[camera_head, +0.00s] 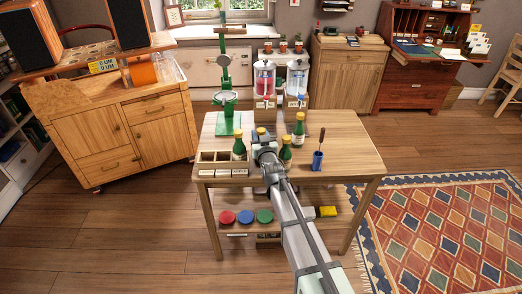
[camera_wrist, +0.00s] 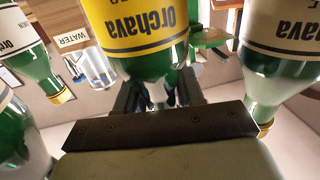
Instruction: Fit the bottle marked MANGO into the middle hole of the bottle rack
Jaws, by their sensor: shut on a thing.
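My gripper (camera_head: 264,152) is over the table and shut on a green bottle. In the wrist view the held bottle (camera_wrist: 140,35) has a yellow label reading "orchava"; its smaller word is only partly legible, so MANGO cannot be confirmed. In the head view my gripper mostly hides it; a yellow cap (camera_head: 261,131) shows just beyond. The wooden bottle rack (camera_head: 222,172), with small front labels, stands left of my gripper. Its left and middle holes look empty. A green bottle (camera_head: 239,146) stands at its right end; whether in the hole is unclear.
Two other green bottles (camera_head: 299,130) (camera_head: 285,153) stand close right of my gripper. White-labelled bottles (camera_wrist: 285,45) flank the held one in the wrist view. A green press (camera_head: 225,95) and two drink dispensers (camera_head: 265,80) are behind. A blue cup (camera_head: 318,161) stands at right.

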